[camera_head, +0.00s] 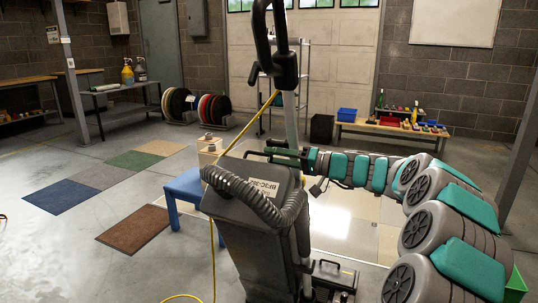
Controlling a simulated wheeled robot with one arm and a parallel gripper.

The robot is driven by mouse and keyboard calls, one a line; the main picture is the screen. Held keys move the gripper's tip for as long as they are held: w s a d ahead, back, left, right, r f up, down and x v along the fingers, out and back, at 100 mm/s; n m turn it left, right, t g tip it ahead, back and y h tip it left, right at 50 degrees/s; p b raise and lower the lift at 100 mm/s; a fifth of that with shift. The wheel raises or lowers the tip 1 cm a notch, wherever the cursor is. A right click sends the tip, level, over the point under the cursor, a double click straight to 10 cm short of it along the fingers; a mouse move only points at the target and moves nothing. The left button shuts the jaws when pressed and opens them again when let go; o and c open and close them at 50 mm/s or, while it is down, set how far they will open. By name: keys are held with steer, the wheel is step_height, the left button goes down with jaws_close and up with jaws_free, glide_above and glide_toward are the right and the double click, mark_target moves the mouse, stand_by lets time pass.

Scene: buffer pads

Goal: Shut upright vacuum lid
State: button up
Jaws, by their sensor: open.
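The upright vacuum (262,245) stands in the middle of the view, dark grey, with a tall black handle (262,40) and a ribbed hose (245,195) curving over its front. Its lid (270,172) is the dark panel with a pale label at the top of the body; I cannot tell how far it stands open. My gripper (256,156) reaches in from the right, behind the lid's far edge. Its dark fingers look apart, with nothing seen between them. Whether they touch the lid is unclear.
A yellow cord (213,262) runs down the vacuum to the floor. A blue stool (184,190) stands close on its left. A black case (335,276) sits by its base. Mats (135,228) lie on the left floor. A wooden bench (390,130) stands at the back right.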

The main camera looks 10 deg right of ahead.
steer(key=shift+x, duration=0.95)
steer(key=shift+c, duration=0.2)
jaws_close()
stand_by(0.6)
